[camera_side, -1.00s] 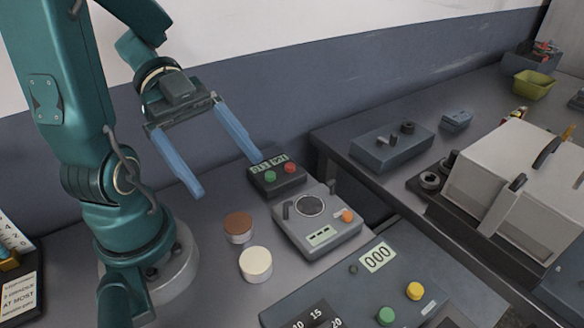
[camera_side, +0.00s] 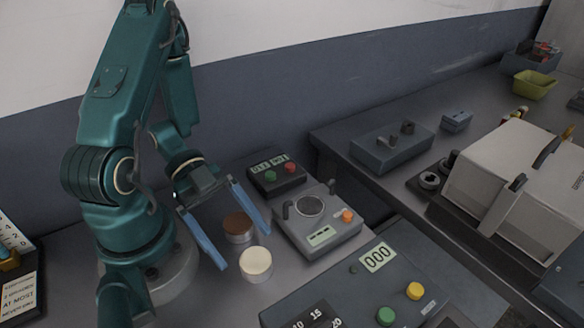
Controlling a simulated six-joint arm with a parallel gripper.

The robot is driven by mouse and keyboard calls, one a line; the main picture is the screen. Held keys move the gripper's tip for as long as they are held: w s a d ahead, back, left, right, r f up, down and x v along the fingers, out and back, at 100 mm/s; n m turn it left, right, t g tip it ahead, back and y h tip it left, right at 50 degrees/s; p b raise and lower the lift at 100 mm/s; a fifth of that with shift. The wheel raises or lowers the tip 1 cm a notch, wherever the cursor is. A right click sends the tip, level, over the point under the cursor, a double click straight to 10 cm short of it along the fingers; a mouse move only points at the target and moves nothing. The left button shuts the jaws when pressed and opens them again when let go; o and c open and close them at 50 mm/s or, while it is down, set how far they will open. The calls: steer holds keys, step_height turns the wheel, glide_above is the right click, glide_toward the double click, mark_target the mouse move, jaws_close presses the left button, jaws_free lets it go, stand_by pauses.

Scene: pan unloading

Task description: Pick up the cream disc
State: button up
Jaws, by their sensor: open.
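The cream disc (camera_side: 256,262) is a short pale cylinder on the grey bench, in front of the scale. A brown disc (camera_side: 239,226) of similar size sits just behind it. My gripper (camera_side: 246,251) is open, with two long blue fingers spread wide and pointing down toward the discs. The left fingertip shows beside the cream disc's left side, and the right finger shows to the right of the brown disc. Nothing is held. I cannot tell exactly how high the fingertips are above the bench.
A grey scale (camera_side: 318,228) with a round pan stands right of the discs. A small box with green and red buttons (camera_side: 277,177) is behind. A control panel (camera_side: 345,280) lies in front right. A second bench with a pale press (camera_side: 530,170) is further right.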

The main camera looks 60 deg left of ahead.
mark_target(253, 257)
steer(key=shift+x, duration=2.25)
jaws_close()
steer(key=shift+r, duration=0.2)
